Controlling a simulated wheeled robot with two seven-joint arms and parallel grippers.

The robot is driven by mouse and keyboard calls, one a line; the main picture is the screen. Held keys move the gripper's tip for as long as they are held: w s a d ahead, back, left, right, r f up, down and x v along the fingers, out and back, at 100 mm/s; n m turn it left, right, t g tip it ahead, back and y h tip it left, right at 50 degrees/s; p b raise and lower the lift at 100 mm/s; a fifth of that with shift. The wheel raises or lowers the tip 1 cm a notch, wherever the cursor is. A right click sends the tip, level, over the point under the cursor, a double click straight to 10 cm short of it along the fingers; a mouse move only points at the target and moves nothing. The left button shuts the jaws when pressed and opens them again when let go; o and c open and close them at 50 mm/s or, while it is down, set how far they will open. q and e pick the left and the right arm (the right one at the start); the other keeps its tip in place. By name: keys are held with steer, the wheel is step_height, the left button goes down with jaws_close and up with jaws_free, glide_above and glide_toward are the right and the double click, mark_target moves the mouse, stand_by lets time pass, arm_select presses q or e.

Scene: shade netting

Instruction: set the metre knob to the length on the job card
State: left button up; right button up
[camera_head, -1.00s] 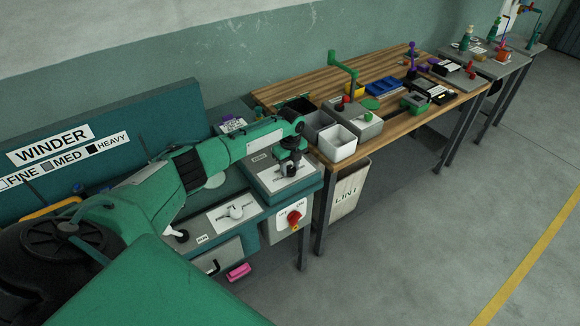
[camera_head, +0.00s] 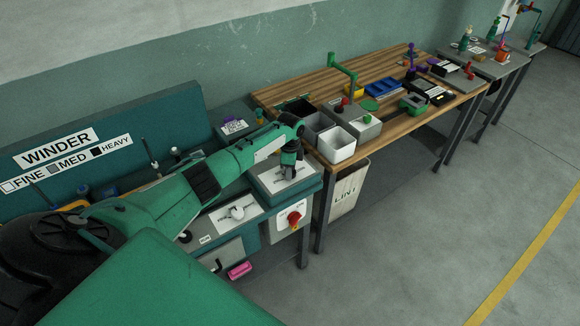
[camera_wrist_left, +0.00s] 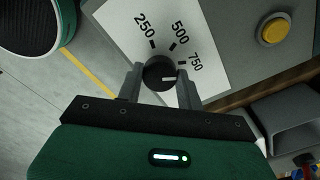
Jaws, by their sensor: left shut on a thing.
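The metre knob (camera_wrist_left: 154,75) is a dark round knob on a white dial plate (camera_wrist_left: 205,30) marked 250, 500 and 750 in the left wrist view. Its white pointer line points to the right, near the 750 side of the scale. My left gripper (camera_wrist_left: 160,80) has one finger on each side of the knob and is shut on it. In the head view my left gripper (camera_head: 287,173) stands over the dial box (camera_head: 270,186), and the knob is hard to make out there. A small card (camera_head: 235,127) stands behind the arm; its text is too small to read. My right gripper is out of view.
A yellow button (camera_wrist_left: 273,30) sits beside the dial plate. A red rotary switch (camera_head: 294,218) is on the front below. A white lever (camera_head: 237,213) is on the panel to the left.

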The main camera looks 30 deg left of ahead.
arm_select(q)
steer(key=n+p, duration=0.2)
steer(key=n, duration=0.3)
steer(key=shift+r+n, duration=0.15)
steer(key=shift+n, duration=0.15)
steer(key=n+p, duration=0.2)
steer(key=n, duration=0.3)
steer(key=n+p, duration=0.1)
steer(key=n, duration=0.3)
steer(key=shift+n+p, duration=1)
steer(key=shift+n, duration=1.9)
steer(key=o, duration=1)
steer(key=shift+d, duration=0.1)
